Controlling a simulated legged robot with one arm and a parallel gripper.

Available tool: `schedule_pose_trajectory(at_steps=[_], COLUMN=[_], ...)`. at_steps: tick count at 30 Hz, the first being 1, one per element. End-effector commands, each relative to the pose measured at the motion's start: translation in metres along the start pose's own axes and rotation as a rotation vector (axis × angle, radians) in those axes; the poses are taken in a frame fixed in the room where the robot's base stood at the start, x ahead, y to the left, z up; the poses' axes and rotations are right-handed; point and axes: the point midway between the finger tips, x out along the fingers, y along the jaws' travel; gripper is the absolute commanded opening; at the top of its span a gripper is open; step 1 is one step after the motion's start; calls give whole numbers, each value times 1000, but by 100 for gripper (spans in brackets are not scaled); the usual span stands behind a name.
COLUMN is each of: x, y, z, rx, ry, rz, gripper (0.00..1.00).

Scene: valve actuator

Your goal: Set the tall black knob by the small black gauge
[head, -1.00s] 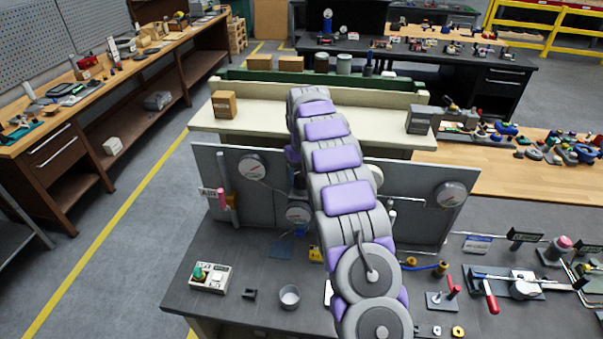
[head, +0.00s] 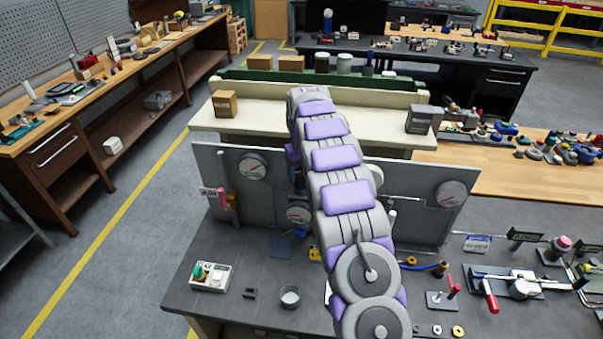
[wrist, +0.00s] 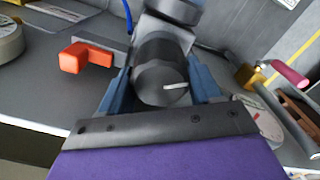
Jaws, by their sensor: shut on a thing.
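The tall black knob (wrist: 158,55) is a dark cylinder with a white pointer line on its end face. In the wrist view it sits between the blue fingers of my gripper (wrist: 163,88), which is shut on it. The white line points to the right, slightly upward. A white-faced gauge (wrist: 268,118) shows partly at the right behind the finger. In the head view, a small gauge (head: 298,214) is low on the grey panel, left of my arm. My arm hides the knob and gripper there.
A red-orange handle (wrist: 74,57) is left of the knob in the wrist view. The panel (head: 225,160) also bears a larger left gauge (head: 252,166) and a right gauge (head: 451,194). A metal cup (head: 290,296) and a white switch box (head: 210,277) stand on the dark bench.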

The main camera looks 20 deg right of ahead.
Motion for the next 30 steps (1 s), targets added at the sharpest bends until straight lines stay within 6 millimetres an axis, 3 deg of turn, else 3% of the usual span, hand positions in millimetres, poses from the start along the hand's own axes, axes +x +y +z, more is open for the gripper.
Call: schedule_pose_trajectory(at_steps=[30], x=[-2], y=[0], z=[-2], rx=[612], ry=[7], rz=[0], gripper=[33])
